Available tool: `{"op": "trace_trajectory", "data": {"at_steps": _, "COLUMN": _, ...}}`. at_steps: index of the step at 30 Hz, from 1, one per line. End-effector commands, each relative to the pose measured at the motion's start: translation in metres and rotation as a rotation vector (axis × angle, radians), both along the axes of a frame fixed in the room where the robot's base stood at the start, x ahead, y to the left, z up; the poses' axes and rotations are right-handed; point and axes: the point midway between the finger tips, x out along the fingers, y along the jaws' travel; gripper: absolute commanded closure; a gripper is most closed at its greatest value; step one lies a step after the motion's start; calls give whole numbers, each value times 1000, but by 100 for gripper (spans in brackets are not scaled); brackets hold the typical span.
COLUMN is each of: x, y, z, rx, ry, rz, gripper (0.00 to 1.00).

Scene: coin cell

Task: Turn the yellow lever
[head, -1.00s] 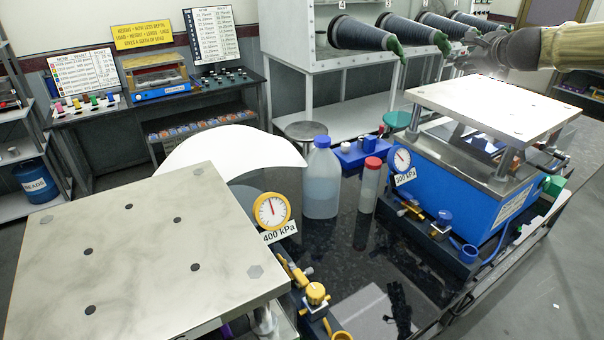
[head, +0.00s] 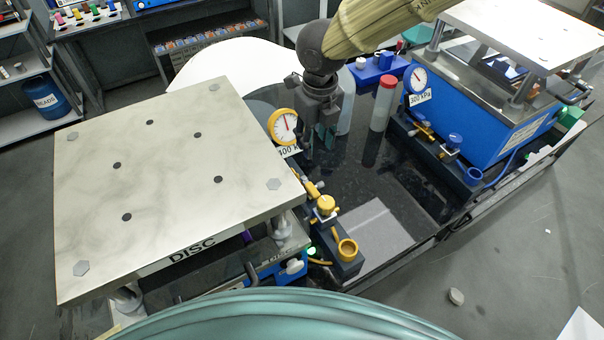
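The yellow lever (head: 316,188) is a small handle on a valve line with yellow fittings, at the front right of the left press. A yellow knob (head: 326,204) and a yellow cup-like end (head: 347,248) sit nearer on the same line. My gripper (head: 318,145) points down above and behind the lever, just right of the yellow-rimmed gauge (head: 284,127). It looks open and empty, with its two fingers apart. It appears clear of the lever. The gripper covers part of the bottle behind it.
The left press has a wide metal top plate (head: 170,190) beside the lever. A blue press (head: 490,125) with its own gauge (head: 416,79) stands at the right. A red-capped tube (head: 382,104) stands between them. Dark bench top (head: 390,180) is clear right of the lever.

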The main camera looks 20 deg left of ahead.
Motion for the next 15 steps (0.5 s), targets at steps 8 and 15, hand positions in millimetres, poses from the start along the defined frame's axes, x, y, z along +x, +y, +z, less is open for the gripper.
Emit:
{"op": "trace_trajectory", "data": {"at_steps": 8, "x": -33, "y": -4, "z": -13, "rx": -41, "ry": 75, "rz": -14, "gripper": 61}}
{"op": "trace_trajectory", "data": {"at_steps": 15, "x": -33, "y": -3, "z": -43, "rx": -42, "ry": 74, "rz": -11, "gripper": 61}}
